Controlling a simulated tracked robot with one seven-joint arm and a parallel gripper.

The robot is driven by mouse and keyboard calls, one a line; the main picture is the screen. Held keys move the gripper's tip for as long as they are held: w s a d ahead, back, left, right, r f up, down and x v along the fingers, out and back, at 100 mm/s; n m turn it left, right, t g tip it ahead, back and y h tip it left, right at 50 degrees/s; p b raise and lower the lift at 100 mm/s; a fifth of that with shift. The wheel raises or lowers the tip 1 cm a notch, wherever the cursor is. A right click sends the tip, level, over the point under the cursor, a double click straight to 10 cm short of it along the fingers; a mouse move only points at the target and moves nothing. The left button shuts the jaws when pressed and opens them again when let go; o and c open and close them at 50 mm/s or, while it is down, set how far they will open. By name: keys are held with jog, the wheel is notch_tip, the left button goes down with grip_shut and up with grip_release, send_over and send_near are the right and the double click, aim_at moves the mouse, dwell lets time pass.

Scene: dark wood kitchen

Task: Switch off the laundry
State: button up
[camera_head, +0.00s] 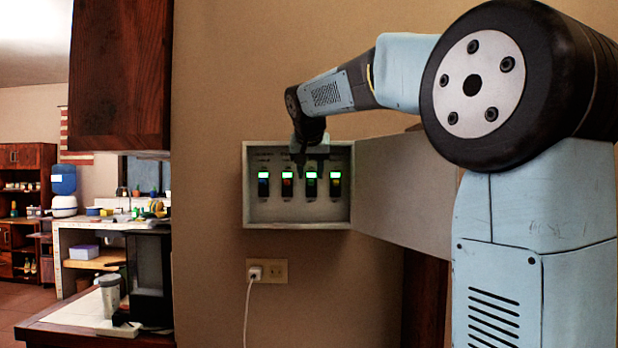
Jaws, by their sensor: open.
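A grey wall box (300,221) is mounted on the tan wall, with its door (405,195) swung open to the right. Inside is a row of several switches, each with a lit green top. They are a far left switch (263,186), a second switch (287,186), a third switch (311,186) and a far right switch (335,186). Labels above them are too small to read and partly hidden by my arm. My gripper (301,170) points down at the box front, near the second and third switches. It is small and dark here; I cannot tell whether it touches a switch.
A wall outlet (267,271) with a white plug and cable is below the box. A counter (95,330) with a cup (110,296) and a dark appliance (150,277) is at lower left. A dark wood cabinet (120,75) hangs above it. The open door stands beside my arm.

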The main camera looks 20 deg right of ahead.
aim_at(311, 182)
jog(key=shift+x, duration=1.25)
grip_shut()
